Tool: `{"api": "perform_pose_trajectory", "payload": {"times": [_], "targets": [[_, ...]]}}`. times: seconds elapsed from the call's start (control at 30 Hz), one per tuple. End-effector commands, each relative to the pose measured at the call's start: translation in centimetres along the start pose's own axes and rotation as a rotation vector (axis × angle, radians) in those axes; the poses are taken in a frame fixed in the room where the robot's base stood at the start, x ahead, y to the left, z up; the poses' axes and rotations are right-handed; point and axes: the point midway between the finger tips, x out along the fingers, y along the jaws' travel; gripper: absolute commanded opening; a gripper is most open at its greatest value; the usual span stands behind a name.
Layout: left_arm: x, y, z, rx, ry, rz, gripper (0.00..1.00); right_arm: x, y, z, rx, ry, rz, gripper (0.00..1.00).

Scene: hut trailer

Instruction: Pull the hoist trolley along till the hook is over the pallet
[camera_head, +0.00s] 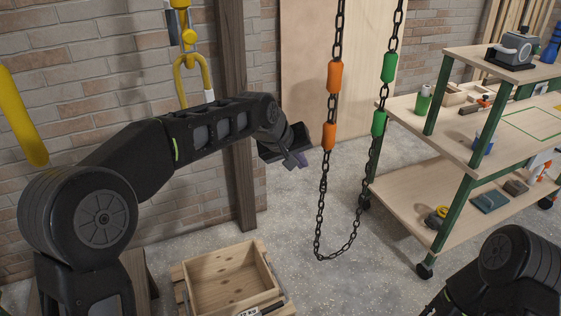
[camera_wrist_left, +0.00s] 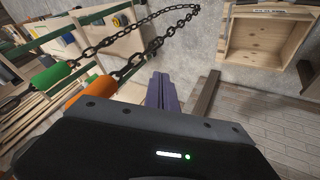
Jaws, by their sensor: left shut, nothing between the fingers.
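The yellow hook (camera_head: 190,78) hangs at upper left in the head view, higher than the crate and left of its middle. The trolley is out of view. The wooden pallet (camera_head: 180,285) lies on the floor, mostly hidden under an open crate (camera_head: 228,276). A looped hand chain (camera_head: 319,207) hangs right of my left gripper, with orange grips (camera_head: 334,77) on one strand and green grips (camera_head: 389,67) on the other. My left gripper (camera_head: 299,160) is shut and empty, just left of the orange strand. Its purple fingers (camera_wrist_left: 162,92) show beside the chain (camera_wrist_left: 145,45) in the wrist view.
A green-framed bench (camera_head: 455,135) with tools stands at the right. A timber post (camera_head: 236,120) stands behind my left arm, by the brick wall. My right arm shows at lower right, its gripper out of frame. The floor under the chain loop is clear.

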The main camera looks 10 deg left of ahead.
Motion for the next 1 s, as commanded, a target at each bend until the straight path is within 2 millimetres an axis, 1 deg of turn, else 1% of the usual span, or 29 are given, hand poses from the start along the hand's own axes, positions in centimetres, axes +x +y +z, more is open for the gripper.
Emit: {"api": "perform_pose_trajectory", "payload": {"times": [0.03,0.2,0.3,0.4,0.57,0.9,1.0], "targets": [[-1.4,0.2,-0.1,0.002,0.008,0.006,0.00,0.6,0.2,0.0,-0.001,0.001,-0.001,0.49],[-5.3,0.1,0.1,0.001,0.005,0.004,0.00,1.3,0.4,-0.2,-0.002,0.004,-0.003,0.49],[-7.3,0.0,0.1,0.001,0.004,0.002,0.00,1.5,0.5,-0.2,-0.002,0.006,-0.004,0.49],[-8.6,0.0,0.0,0.001,0.003,0.001,0.00,1.6,0.5,-0.3,-0.004,0.006,-0.005,0.49],[-9.6,0.0,0.1,0.001,0.000,-0.001,0.00,1.7,0.5,-0.3,-0.004,0.006,-0.006,0.49],[-9.6,0.0,0.1,0.007,0.000,-0.001,0.00,1.6,0.5,-0.3,-0.004,0.006,-0.006,0.49],[-9.6,0.5,-0.7,0.038,0.034,0.019,0.00,1.6,0.5,-0.3,-0.004,0.006,-0.006,0.49]]}}
